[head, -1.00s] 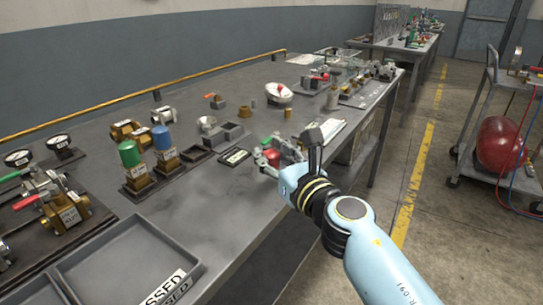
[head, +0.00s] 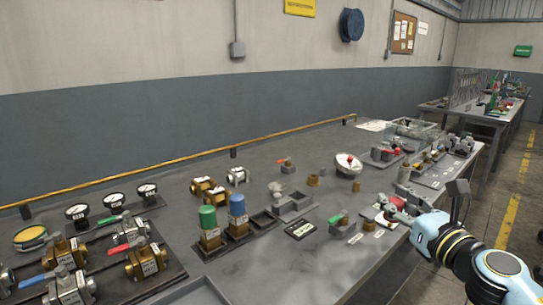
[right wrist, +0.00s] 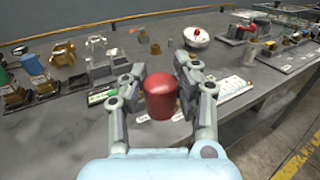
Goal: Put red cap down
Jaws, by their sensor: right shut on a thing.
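My right gripper (head: 393,210) is shut on the red cap (right wrist: 161,96), which sits between its two fingers in the right wrist view. In the head view only a bit of the red cap (head: 398,202) shows, partly hidden by the fingers. The gripper is over the right edge part of the grey bench (head: 290,265); I cannot tell if the cap touches anything below. A green cap (head: 208,216) and a blue cap (head: 237,205) stand on brass valves to the left. My left gripper is not in view.
A small grey block with a brass and green piece (head: 342,224) lies just left of the gripper. A white dial with a red mark (head: 348,164) stands behind it. The bench front is fairly clear.

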